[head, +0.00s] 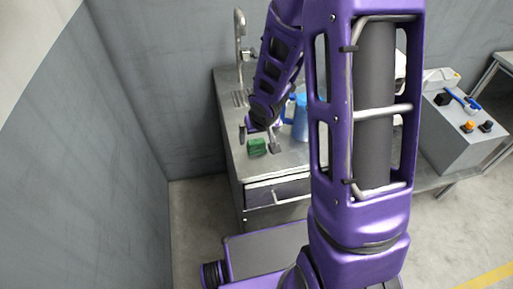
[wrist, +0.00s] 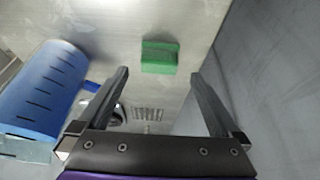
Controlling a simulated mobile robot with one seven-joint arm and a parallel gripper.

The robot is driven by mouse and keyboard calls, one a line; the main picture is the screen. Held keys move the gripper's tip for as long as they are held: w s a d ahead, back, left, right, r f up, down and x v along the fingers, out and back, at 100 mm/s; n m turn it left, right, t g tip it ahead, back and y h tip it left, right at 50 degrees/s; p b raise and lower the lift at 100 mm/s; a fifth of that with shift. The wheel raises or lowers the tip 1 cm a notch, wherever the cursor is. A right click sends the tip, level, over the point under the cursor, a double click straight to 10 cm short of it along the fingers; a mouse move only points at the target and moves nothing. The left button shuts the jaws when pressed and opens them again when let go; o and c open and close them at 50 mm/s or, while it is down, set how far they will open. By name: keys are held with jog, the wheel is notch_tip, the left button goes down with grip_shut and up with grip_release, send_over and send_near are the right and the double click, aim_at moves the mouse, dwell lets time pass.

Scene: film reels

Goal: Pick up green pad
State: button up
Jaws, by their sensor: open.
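The green pad (head: 257,147) is a small block lying on the metal counter (head: 233,103), near its front left corner in the head view. In the wrist view the green pad (wrist: 159,57) lies past the fingertips, between their lines. My gripper (head: 258,140) is over the counter just above the pad in the head view. In the wrist view my gripper (wrist: 160,72) is open, with nothing between its fingers. The gap between fingers and pad is hard to judge.
A blue pitcher (head: 300,118) stands on the counter right of my gripper; a large blue object (wrist: 42,88) shows left in the wrist view. A faucet (head: 240,35) is at the back. A wall (head: 130,90) is close on the left. A grey control box (head: 462,125) stands right.

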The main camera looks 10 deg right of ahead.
aim_at(257, 141)
jog(key=b+x, duration=0.1)
jog(key=x, duration=0.4)
jog(key=shift+w+f+b, duration=0.25)
jog(key=shift+b, duration=0.15)
jog(key=c, duration=1.4)
notch_tip(257, 141, up, 8)
jog(key=p, duration=0.3)
jog(key=shift+d+f+p, duration=0.1)
jog(key=shift+f+p, duration=0.05)
jog(key=shift+p, duration=0.25)
jog(key=shift+r, duration=1)
jog(key=shift+s+d+r, duration=0.15)
jog(key=shift+s+r, duration=1.55)
jog(key=shift+s, duration=0.05)
